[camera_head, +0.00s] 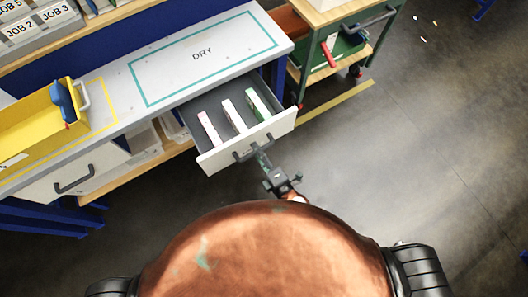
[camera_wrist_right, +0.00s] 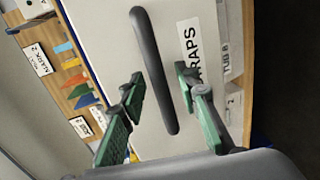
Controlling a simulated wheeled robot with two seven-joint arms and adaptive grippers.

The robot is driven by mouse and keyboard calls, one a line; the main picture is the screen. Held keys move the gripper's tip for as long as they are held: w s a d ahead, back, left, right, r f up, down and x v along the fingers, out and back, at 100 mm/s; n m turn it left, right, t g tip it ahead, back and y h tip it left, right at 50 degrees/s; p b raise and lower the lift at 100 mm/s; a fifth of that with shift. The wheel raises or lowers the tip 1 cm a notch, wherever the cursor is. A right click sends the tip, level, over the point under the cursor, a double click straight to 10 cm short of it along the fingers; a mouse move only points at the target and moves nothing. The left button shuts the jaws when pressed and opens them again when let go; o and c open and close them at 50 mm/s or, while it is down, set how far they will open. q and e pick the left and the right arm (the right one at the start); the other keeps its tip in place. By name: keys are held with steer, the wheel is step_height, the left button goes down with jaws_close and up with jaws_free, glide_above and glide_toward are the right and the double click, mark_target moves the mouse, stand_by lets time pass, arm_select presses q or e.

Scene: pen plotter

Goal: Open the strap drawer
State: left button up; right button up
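My right gripper (camera_head: 263,160) is open at the handle, with gaps visible on both sides in the wrist view (camera_wrist_right: 158,82). My left gripper is not in view.
The bench top (camera_head: 200,55) has a teal "DRY" outline and a yellow bin (camera_head: 40,120) at left. Another drawer front (camera_head: 75,175) is shut at the left. A green cart (camera_head: 340,45) stands beyond the drawer.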

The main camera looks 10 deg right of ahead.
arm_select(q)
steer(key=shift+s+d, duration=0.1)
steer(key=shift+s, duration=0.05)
arm_select(e)
steer(key=v, duration=1.1)
steer(key=shift+s, duration=0.25)
steer(key=shift+d, duration=0.15)
